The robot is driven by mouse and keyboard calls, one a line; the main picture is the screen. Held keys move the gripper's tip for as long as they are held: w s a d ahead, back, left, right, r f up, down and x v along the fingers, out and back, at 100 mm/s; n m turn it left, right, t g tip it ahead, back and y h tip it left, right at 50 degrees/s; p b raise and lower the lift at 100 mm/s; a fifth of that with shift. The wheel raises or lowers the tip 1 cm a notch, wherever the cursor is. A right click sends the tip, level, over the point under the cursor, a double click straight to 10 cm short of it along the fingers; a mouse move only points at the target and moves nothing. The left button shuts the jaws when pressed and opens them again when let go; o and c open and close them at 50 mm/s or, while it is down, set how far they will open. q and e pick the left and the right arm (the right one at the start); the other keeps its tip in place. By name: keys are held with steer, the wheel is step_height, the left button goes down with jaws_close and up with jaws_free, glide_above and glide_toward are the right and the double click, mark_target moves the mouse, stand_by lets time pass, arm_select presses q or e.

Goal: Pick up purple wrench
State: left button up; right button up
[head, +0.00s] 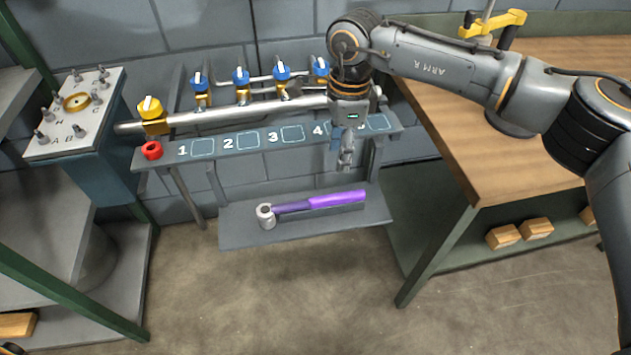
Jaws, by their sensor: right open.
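The purple wrench (335,199) lies on the lower grey shelf (250,239), with its grey socket end (265,216) at the left and its purple handle pointing right. My right gripper (346,165) hangs pointing down in front of the numbered upper shelf, above and a little behind the wrench handle in the picture. It is open and apart from the wrench, with nothing seen between its fingers. My left gripper is not in the picture.
A wooden workbench (465,125) stands at the right. A panel box (75,115) stands at the left. The floor in front is clear.

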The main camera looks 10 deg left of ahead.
steer(key=d, duration=0.1)
steer(key=p, duration=0.1)
glide_above(339, 195)
steer(key=f, duration=0.6)
steer(key=shift+w+d+f, duration=0.1)
steer(key=shift+w+f, duration=0.2)
steer(key=shift+f, duration=0.4)
steer(key=shift+s+f, duration=0.1)
steer(key=shift+f, duration=0.4)
steer(key=f, duration=0.1)
steer(key=f+p, duration=0.1)
steer(key=f, duration=0.1)
steer(key=shift+s+f, duration=0.2)
steer(key=shift+f, duration=0.1)
steer(key=shift+f+p, duration=0.3)
steer(key=shift+f, duration=0.15)
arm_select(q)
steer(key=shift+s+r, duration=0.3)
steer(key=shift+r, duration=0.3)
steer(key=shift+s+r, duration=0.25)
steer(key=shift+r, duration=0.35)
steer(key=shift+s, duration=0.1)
arm_select(e)
jaws_close()
